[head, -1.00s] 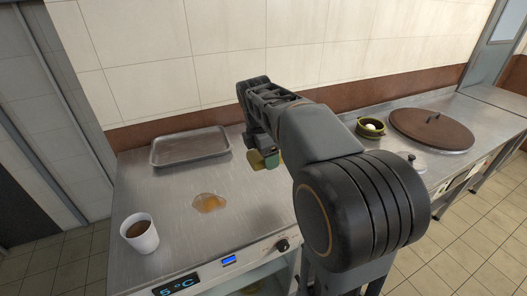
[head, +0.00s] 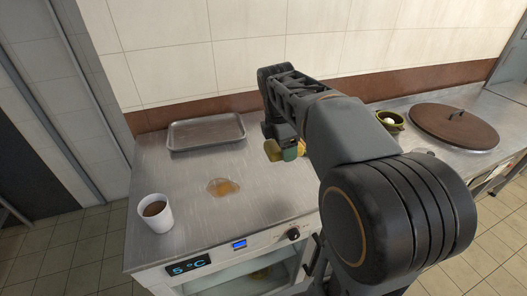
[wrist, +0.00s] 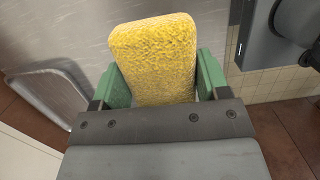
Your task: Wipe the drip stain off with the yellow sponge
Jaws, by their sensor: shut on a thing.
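The yellow sponge (wrist: 152,62) is held between the two green fingers of my gripper (wrist: 155,85) in the wrist view. In the head view the sponge (head: 272,149) shows small at the end of my arm, above the right part of the steel counter, and my gripper (head: 288,150) is partly hidden by the arm. The amber drip stain (head: 223,187) lies on the counter to the left of and nearer than the sponge. The sponge appears apart from the stain.
A white cup of brown liquid (head: 155,212) stands at the counter's front left. A metal tray (head: 206,132) lies at the back left. The counter (head: 185,180) around the stain is clear.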

